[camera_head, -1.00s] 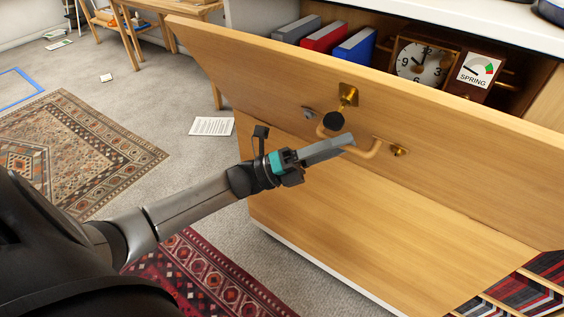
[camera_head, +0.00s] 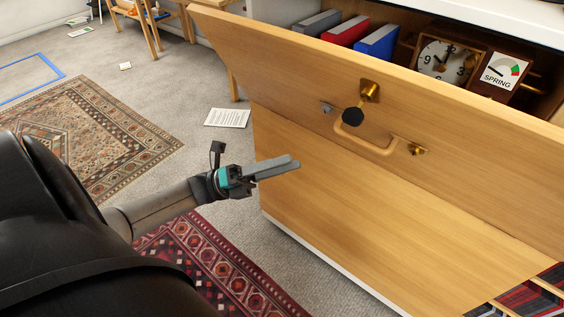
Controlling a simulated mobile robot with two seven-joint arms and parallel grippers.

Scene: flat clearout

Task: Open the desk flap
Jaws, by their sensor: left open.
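The desk flap (camera_head: 300,75) is a wide wooden panel, tilted partly open, with the compartment behind it showing over its top edge. A curved wooden handle (camera_head: 372,146) on metal mounts is on its outer face. Above the handle is a brass fitting (camera_head: 369,92) with a black knob (camera_head: 353,117). My left gripper (camera_head: 295,163) is to the left of the handle and below it, apart from it, with nothing between its fingers. My right gripper is not in view.
Behind the flap stand a grey binder (camera_head: 317,22), a red binder (camera_head: 346,31), a blue binder (camera_head: 378,44), a clock (camera_head: 442,60) and a box marked SPRING (camera_head: 503,71). A patterned rug (camera_head: 90,125), a red rug (camera_head: 215,262) and a paper sheet (camera_head: 227,117) lie on the carpet.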

